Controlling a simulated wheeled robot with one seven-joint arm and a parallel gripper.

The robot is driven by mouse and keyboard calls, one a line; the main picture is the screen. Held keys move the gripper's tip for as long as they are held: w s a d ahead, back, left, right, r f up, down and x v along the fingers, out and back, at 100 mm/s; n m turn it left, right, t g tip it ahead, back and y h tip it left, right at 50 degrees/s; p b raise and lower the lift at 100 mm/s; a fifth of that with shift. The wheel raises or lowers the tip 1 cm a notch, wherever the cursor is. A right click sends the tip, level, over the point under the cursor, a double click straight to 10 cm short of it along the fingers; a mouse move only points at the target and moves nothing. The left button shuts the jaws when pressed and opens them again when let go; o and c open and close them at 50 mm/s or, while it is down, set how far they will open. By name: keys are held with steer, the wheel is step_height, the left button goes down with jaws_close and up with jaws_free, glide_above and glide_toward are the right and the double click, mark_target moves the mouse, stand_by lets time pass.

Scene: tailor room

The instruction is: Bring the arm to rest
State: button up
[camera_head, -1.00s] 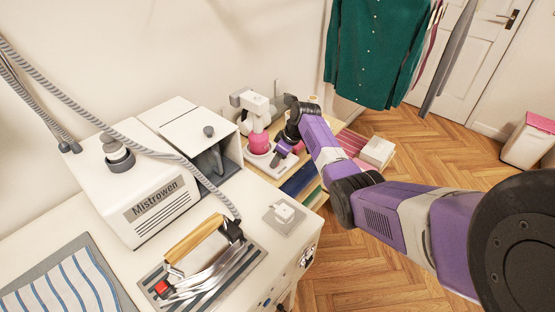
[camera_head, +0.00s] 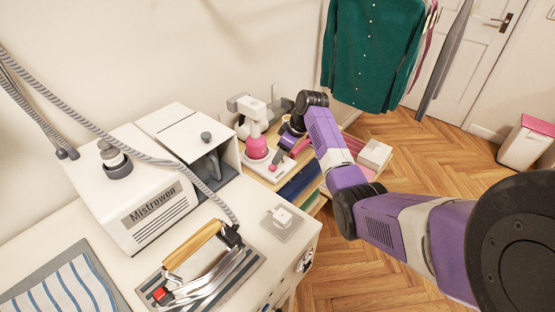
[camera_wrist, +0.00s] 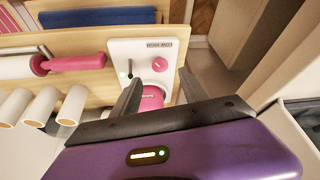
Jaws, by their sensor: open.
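My gripper (camera_head: 281,152) hangs from my bent purple arm over the shelf, beside a small white machine (camera_head: 246,104) with a pink spool (camera_head: 257,147). In the wrist view my gripper (camera_wrist: 160,84) is open, its two dark fingers spread apart with nothing held. Past the fingers the white machine's base (camera_wrist: 145,57) shows a pink knob and a small switch. Part of the pink spool (camera_wrist: 152,97) shows between the fingers; I cannot tell how far it lies from them.
A steam station (camera_head: 150,195) and an iron (camera_head: 195,265) stand on the white table at left. A green shirt (camera_head: 372,50) hangs behind.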

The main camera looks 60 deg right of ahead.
steer(key=shift+s+r, duration=0.25)
steer(key=shift+r, duration=0.35)
